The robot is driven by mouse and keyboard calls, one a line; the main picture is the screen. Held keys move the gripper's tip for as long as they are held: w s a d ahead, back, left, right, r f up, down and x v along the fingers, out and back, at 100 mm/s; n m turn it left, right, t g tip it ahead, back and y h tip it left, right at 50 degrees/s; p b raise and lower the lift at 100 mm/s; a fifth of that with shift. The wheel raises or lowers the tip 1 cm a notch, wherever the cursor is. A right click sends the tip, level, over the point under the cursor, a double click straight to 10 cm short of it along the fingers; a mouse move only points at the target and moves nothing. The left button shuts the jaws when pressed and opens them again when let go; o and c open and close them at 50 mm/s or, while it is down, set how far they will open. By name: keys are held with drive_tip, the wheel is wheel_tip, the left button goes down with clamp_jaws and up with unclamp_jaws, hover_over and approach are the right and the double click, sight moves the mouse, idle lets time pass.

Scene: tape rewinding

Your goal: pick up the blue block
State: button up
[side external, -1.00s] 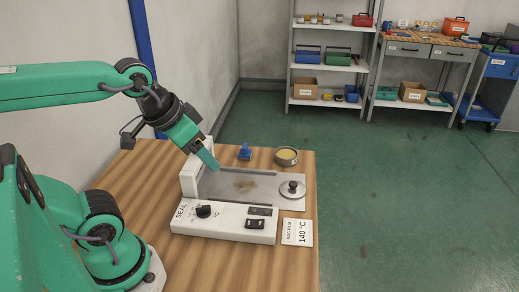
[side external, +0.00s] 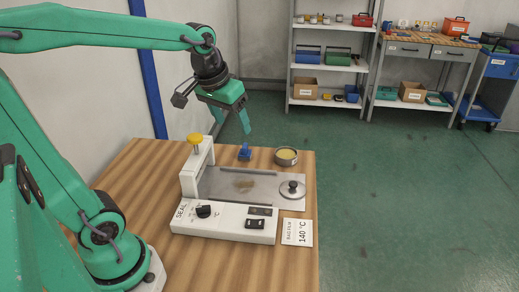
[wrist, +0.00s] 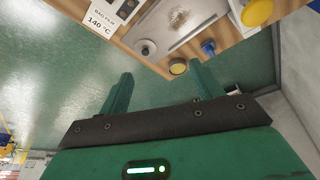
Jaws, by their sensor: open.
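The small blue block (side external: 244,152) stands on the wooden table behind the sealing machine. It has a narrower raised part on top. It also shows in the wrist view (wrist: 208,47), beyond the tip of the right-hand finger. My gripper (side external: 232,121) is open and hangs in the air above the back of the table, higher than the block and a little left of it in the side view. In the wrist view my gripper (wrist: 160,76) has nothing between its two green fingers.
The white sealing machine (side external: 225,226) has an upright with a yellow knob (side external: 195,139), a metal plate and a round black-knobbed weight (side external: 292,190). A round tin with yellow contents (side external: 286,156) stands right of the block. A "140 °C" card (side external: 297,232) lies at the front right.

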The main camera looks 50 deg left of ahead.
drive_tip(key=w+a+f+n+g, duration=0.1)
drive_tip(key=w+a+f+n, duration=0.1)
drive_tip(key=w+a, duration=0.3)
drive_tip(key=n+g, duration=0.3)
drive_tip(key=n, duration=0.1)
hover_over(245, 145)
drive_tip(key=shift+h, duration=0.3)
drive_tip(key=f, duration=1.6)
drive_tip(key=shift+d, duration=0.2)
drive_tip(key=shift+a+f, duration=0.2)
drive_tip(key=shift+s+f, duration=0.1)
drive_tip(key=shift+f, duration=3.8)
drive_tip(key=c, duration=1.1)
